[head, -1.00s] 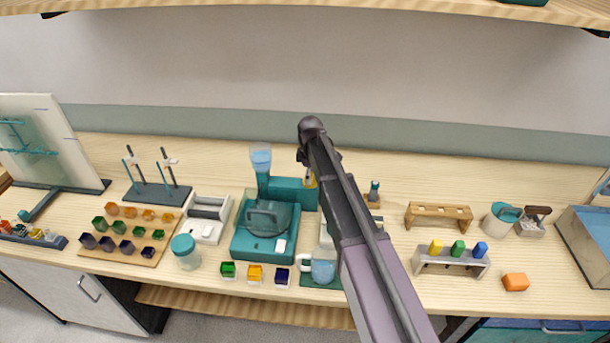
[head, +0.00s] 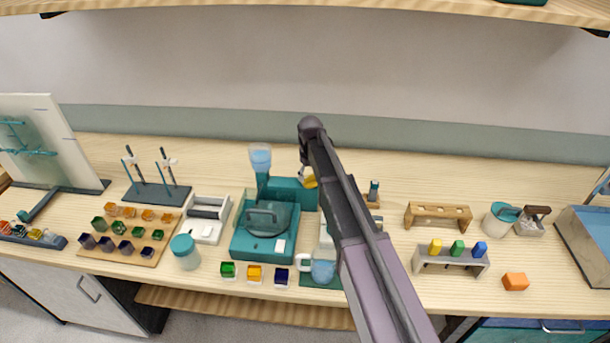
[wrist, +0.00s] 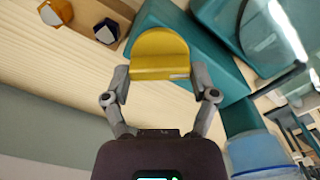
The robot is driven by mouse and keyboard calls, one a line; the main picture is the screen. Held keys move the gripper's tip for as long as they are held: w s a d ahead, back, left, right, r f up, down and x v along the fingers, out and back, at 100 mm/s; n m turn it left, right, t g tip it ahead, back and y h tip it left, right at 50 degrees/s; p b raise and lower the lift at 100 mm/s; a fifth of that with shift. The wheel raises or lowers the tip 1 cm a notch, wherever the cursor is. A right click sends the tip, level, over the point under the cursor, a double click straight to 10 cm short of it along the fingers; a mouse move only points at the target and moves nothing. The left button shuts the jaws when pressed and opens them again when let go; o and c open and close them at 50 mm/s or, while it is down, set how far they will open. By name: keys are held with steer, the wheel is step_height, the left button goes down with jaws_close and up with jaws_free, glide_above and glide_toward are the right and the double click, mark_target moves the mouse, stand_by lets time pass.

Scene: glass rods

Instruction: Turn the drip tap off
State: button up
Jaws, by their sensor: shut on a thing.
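The yellow tap handle (wrist: 160,48) is a rounded flat paddle, held between the two fingers of my gripper (wrist: 161,82) in the wrist view. In the head view the handle (head: 310,183) shows as a small yellow patch at the right end of the teal tap body (head: 290,193), with my gripper (head: 305,170) at it, partly hidden by my arm. A clear cup of blue liquid (head: 260,157) stands above the left end of the tap body. A white-handled jug with blue liquid (head: 322,268) stands in front; the outlet is hidden.
A teal machine with a round lid (head: 265,220) stands just left of my arm. A small wooden stand (head: 373,203) is close on the right. A wooden rack (head: 438,215) and a grey rack (head: 450,262) with coloured pieces stand farther right. The bench behind the tap is clear.

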steer(key=m, duration=0.3)
steer(key=shift+s+d+m, duration=0.15)
steer(key=shift+d+m, duration=0.05)
steer(key=shift+m, duration=2.1)
steer(key=o, duration=1)
steer(key=shift+s+r, duration=0.1)
steer(key=shift+a, duration=0.1)
